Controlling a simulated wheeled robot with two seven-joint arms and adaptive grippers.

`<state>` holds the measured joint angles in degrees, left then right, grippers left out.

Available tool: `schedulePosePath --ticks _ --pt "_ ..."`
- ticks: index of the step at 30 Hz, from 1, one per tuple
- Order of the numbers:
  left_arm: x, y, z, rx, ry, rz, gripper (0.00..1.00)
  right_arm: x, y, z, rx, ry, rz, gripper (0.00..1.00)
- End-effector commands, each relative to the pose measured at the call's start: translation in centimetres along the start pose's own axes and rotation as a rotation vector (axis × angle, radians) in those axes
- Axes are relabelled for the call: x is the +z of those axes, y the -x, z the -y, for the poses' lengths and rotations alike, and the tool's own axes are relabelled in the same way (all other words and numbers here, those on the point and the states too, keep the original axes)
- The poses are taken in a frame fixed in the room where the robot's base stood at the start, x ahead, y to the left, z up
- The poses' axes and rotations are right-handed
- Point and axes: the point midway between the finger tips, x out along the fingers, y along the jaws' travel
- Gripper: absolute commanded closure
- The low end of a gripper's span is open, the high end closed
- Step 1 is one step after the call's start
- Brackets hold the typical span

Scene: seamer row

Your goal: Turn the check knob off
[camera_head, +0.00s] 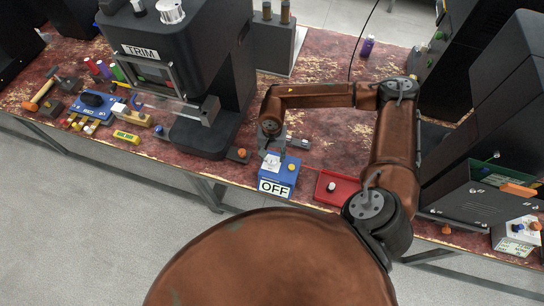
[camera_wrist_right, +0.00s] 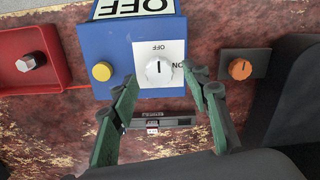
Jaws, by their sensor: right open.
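A blue box (camera_head: 279,177) with a large OFF sign (camera_head: 274,188) on its front stands at the bench edge. In the right wrist view its white plate (camera_wrist_right: 176,51) is marked OFF and ON and carries a round white knob (camera_wrist_right: 158,70). The knob's dark line lies along the direction of the plate's OFF mark; ON is off to the side. A yellow button (camera_wrist_right: 102,71) is beside the plate. My right gripper (camera_wrist_right: 160,78) is open, its green fingers on either side of the knob; contact cannot be told. In the head view my right gripper (camera_head: 271,150) is partly hidden above the box. My left gripper is out of view.
A red tray (camera_head: 340,180) with a silver knob is right of the box. A dark block with an orange knob (camera_head: 241,153) is left of it. The black TRIM machine (camera_head: 185,70) stands further left. A dark machine (camera_head: 470,190) stands at right.

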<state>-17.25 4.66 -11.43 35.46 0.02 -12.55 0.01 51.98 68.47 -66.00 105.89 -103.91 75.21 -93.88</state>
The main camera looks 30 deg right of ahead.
Motion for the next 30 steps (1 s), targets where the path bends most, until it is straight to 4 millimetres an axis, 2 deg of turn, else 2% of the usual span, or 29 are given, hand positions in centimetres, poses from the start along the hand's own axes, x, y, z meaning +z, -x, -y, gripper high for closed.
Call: schedulePosePath --ticks 9,15,21,30 --pt "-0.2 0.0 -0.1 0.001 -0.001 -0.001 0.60 -0.1 6.5 0.0 -0.002 0.000 -0.004 0.57" --pt "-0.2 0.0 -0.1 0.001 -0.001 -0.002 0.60 0.0 9.6 0.0 -0.001 0.000 -0.001 0.57" --pt "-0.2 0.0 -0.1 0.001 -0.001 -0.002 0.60 0.0 10.8 0.0 -0.001 0.001 -0.001 0.57" --pt "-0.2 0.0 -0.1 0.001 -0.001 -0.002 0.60 0.0 10.9 0.0 0.000 0.001 0.000 0.57"
